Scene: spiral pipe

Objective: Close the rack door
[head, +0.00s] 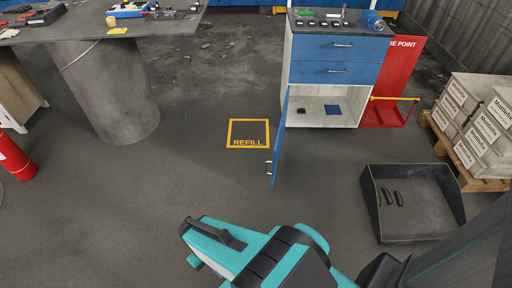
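The rack (288,75) is a white cabinet with two blue drawers, standing at the back, right of the middle. Its blue door (279,142) hangs at the left side of the lower compartment and stands wide open toward me, seen nearly edge-on. A handle (269,168) shows near the door's free edge. Inside the open compartment (320,108) lie a dark item and a flat blue item. My teal and black arm reaches in from the bottom. Its end, my gripper (190,243), is at the lower left of the door and apart from it. Its fingers are not clear.
A grey open bin (378,222) with dark items stands on the floor at right. Boxes on a pallet (470,180) are behind it. A red panel with a yellow bar (395,98) adjoins the rack. A round-legged table (110,100) is at left. Floor around the yellow REFILL square (230,133) is clear.

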